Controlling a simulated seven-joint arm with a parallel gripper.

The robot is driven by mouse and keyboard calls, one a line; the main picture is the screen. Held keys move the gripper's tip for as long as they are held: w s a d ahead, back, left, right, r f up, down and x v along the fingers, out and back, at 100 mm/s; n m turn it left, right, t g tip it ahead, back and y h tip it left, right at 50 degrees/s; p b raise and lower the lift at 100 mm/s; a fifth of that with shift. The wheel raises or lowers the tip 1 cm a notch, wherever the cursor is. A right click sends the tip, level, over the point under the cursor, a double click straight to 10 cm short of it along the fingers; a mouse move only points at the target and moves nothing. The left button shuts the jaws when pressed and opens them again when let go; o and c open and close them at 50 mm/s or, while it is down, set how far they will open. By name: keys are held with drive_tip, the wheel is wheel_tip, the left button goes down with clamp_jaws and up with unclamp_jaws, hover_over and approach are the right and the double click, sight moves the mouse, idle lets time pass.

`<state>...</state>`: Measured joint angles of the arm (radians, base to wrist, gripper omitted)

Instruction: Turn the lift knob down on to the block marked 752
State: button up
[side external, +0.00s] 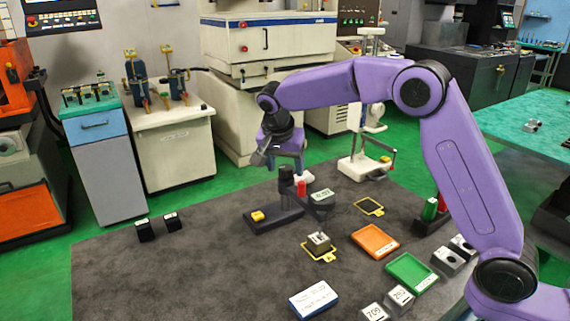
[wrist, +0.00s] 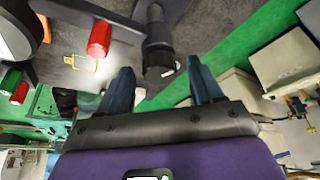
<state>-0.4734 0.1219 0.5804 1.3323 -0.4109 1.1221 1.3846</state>
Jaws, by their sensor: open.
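The dark gauge stand (side external: 286,190) has an upright post, a red cylinder (side external: 301,188) and a dark head with a pale display (side external: 322,195). My gripper (side external: 287,164) is open, pointing down just above the post. In the wrist view, the dark round post top (wrist: 158,60) lies between my open fingers (wrist: 160,68), apart from both, and the red cylinder (wrist: 99,36) is to its left. I cannot tell which part is the lift knob. A block (side external: 398,296) at the front right has a number label that may read 752. A grey block (side external: 319,241) sits in a yellow frame near the head.
A yellow block (side external: 257,216) sits on the stand's base. A blue-edged card (side external: 313,299), an orange tray (side external: 375,241), a green tray (side external: 411,272) and another labelled block (side external: 375,312) lie nearby. A white stand (side external: 366,165) is behind. The mat's left is mostly clear.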

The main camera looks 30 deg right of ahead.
drive_tip(key=v, duration=1.7)
drive_tip(key=shift+r, duration=0.25)
drive_tip(key=s+d+f+n+g+y, duration=0.1)
drive_tip(key=s+d+f+n, duration=0.4)
drive_tip(key=s, duration=0.7)
drive_tip(key=s+d+f+n+g+y, duration=0.1)
drive_tip(key=s+d+f+n, duration=0.4)
drive_tip(key=s+n, duration=0.5)
drive_tip(key=s+d+f+n+y, duration=0.2)
drive_tip(key=s+d+f+n, duration=0.3)
drive_tip(key=s, duration=1.1)
wheel_tip(320, 180, down, 4)
drive_tip(key=n, duration=0.2)
drive_tip(key=shift+d+n+g, duration=0.25)
drive_tip(key=shift+n+g, duration=0.05)
drive_tip(key=shift+g, duration=0.1)
